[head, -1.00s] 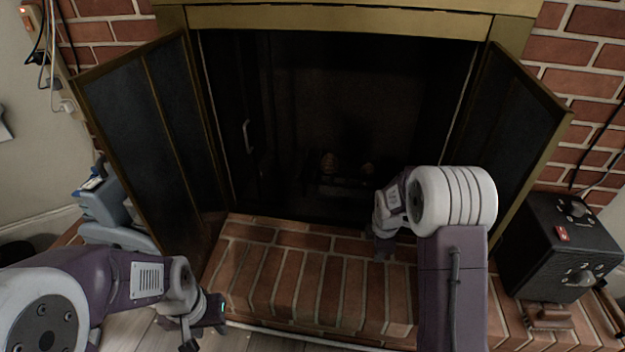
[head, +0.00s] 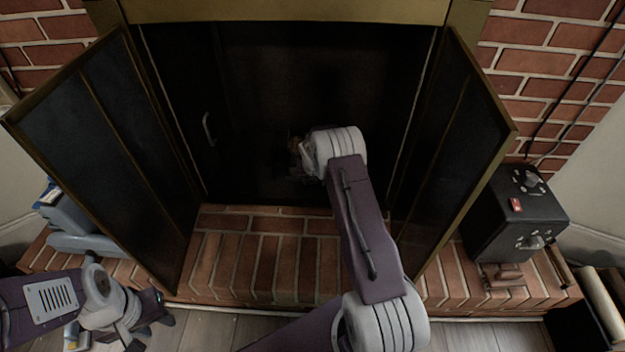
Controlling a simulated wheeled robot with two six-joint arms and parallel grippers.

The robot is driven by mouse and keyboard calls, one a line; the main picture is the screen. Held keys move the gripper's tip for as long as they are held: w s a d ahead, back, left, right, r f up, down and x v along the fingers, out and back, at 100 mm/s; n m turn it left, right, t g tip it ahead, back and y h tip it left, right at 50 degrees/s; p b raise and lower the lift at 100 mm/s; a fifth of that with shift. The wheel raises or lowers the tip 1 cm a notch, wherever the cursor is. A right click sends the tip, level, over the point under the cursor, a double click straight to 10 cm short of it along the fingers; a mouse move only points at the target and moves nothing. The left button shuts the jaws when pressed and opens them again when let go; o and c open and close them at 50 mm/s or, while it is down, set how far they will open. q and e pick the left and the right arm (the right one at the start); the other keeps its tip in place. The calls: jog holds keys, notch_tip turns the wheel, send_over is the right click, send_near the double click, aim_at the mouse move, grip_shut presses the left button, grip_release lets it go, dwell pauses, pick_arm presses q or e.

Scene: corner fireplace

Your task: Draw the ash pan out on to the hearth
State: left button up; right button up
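I cannot make out the ash pan; the low part of the dark firebox (head: 270,165) is in shadow and partly behind my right arm. The brick hearth (head: 250,260) in front of the firebox is bare. My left gripper (head: 152,322) is at the lower left, over the floor in front of the hearth, well away from the firebox. It is small and dark, and I cannot tell whether its fingers are apart.
Folding screen doors stand open at the left (head: 110,150) and right (head: 462,140) of the firebox. A black box with knobs (head: 500,225) sits on the hearth's right end. A blue-grey object (head: 80,225) stands behind the left door. The middle of the hearth is clear.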

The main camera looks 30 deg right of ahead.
aim_at(315, 187)
jog(key=b+x, duration=0.6)
jog(key=x, duration=0.2)
jog(key=shift+d+f, duration=0.1)
jog(key=shift+f, duration=0.25)
grip_shut()
dwell(1.0)
